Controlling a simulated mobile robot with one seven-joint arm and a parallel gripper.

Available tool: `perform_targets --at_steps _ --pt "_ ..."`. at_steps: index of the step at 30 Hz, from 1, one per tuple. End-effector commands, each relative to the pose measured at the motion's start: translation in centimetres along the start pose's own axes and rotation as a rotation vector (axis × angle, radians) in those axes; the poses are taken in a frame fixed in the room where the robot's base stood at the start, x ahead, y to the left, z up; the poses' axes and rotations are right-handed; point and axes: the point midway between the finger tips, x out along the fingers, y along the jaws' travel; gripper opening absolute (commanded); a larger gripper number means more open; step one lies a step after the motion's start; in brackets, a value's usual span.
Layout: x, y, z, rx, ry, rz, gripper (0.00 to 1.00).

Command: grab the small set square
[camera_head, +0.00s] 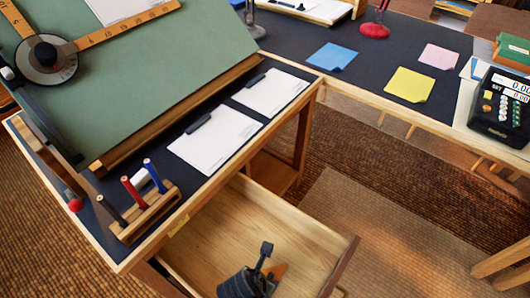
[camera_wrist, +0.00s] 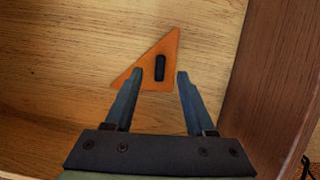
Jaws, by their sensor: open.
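The small set square (camera_wrist: 148,72) is an orange triangle with a dark raised grip (camera_wrist: 160,68) on it. It lies flat on the wooden bottom of an open drawer (camera_head: 222,225). In the head view only a piece of the set square (camera_head: 277,271) shows beside my gripper, which hides the rest. My gripper (camera_wrist: 159,73) is open in the wrist view, with one finger to the left and one to the right of the dark grip. The fingertips overlap the set square's lower part in the picture. I cannot tell how high they are above it.
The drawer's reddish-brown front wall (camera_wrist: 272,80) stands close on the right in the wrist view. Above the drawer is a desk with a green drafting board (camera_head: 130,75), white pads (camera_head: 215,140) and a wooden pen holder (camera_head: 145,212). The drawer floor around the set square is bare.

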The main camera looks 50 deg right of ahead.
Motion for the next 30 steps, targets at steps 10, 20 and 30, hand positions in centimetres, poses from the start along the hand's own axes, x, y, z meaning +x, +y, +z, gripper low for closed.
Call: perform_targets --at_steps 10,20,30 --pt "4.6 -0.1 -0.3 0.001 0.000 0.000 0.55" --pt "5.2 -0.1 -0.3 0.001 0.000 0.001 0.55" --pt "5.2 -0.1 -0.3 0.001 0.000 0.001 0.00"
